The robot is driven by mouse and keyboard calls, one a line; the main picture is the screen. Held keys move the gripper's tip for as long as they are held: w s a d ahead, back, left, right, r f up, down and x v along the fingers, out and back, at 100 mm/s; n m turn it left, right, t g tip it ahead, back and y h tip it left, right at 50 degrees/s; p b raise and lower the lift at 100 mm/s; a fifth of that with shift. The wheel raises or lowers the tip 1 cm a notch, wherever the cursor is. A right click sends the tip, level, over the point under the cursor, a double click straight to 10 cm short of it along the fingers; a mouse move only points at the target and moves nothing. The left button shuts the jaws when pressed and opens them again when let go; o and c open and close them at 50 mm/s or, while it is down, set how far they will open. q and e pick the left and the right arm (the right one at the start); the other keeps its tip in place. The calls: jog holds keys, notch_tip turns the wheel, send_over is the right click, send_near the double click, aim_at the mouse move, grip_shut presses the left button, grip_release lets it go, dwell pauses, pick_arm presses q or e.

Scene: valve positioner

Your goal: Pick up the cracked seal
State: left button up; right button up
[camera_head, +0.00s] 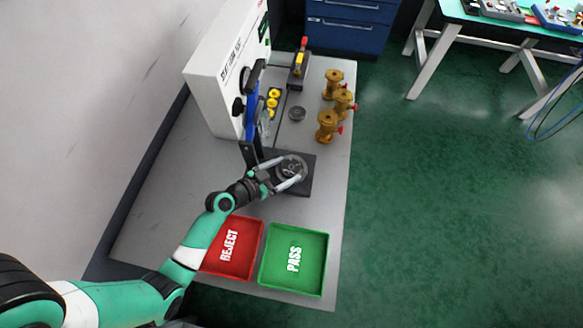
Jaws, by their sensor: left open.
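A round grey disc (292,165) lies on a dark square plate (305,188) near the middle of the bench. It may be the seal, but I cannot make out a crack at this size. My left gripper (289,172) is open, with its two pale fingers reaching over or around the disc. I cannot tell whether the fingers touch it. My right gripper is not in view.
A red REJECT tray (258,236) and a green PASS tray (323,262) sit at the bench's front. Several brass valve bodies (327,126) stand at the back right. A white test unit (212,88) stands at the left, with yellow parts (272,103) beside it.

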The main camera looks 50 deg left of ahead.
aim_at(286, 171)
pick_arm(q)
jog(key=shift+w+f, duration=0.2)
jog(key=shift+w, duration=0.35)
grip_shut()
jog(key=shift+r, duration=0.1)
notch_tip(286, 171, up, 4)
jog(key=shift+s+d+f+p, duration=0.1)
jog(key=shift+s+p, duration=0.05)
jog(key=shift+p, duration=1)
jog(key=s+d+r+p, duration=0.6)
jog(key=s+d+r, duration=0.3)
jog(key=s, duration=0.1)
jog(key=shift+s, duration=0.2)
